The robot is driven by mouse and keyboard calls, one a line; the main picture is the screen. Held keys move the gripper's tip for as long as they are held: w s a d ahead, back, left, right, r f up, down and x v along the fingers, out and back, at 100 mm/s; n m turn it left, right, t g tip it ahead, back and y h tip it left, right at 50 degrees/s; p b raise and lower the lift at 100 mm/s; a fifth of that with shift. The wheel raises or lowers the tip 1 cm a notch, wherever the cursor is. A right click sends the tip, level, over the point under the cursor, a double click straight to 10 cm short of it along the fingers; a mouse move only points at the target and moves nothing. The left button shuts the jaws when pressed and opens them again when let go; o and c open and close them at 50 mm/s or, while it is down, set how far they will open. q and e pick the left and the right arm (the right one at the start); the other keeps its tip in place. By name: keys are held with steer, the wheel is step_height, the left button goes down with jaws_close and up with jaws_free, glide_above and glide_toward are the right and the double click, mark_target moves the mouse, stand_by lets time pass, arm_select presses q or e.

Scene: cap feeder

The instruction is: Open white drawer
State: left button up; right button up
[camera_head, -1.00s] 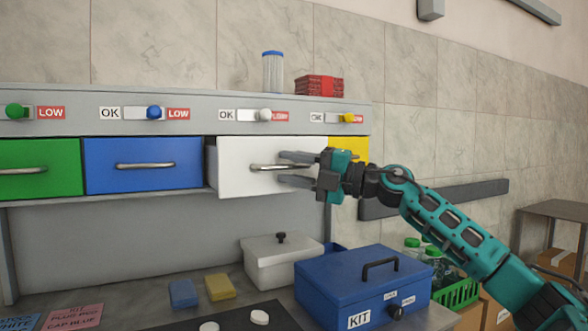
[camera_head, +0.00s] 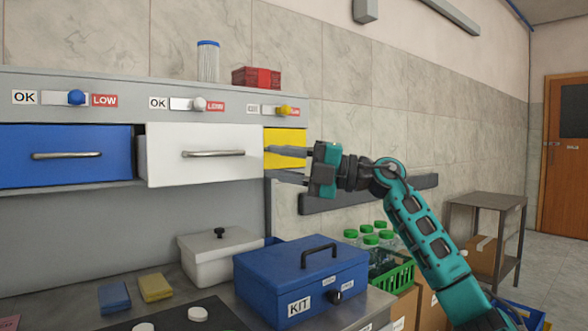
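The white drawer (camera_head: 195,172) sticks out a little from the grey cabinet, and its left side shows. Its metal handle (camera_head: 213,153) is bare, with no finger on it. My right gripper (camera_head: 272,163) is just to the right of the white drawer, in front of the yellow drawer (camera_head: 285,140). Its two fingers are apart with nothing between them, pointing left. My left gripper is not in view.
The blue drawer (camera_head: 62,170) at the left is shut. Below stand a white lidded box (camera_head: 215,262), a blue KIT box (camera_head: 290,285) and a green crate (camera_head: 396,278) of bottles.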

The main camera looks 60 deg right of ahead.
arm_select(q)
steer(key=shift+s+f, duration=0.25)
arm_select(e)
steer(key=shift+v, duration=1.2)
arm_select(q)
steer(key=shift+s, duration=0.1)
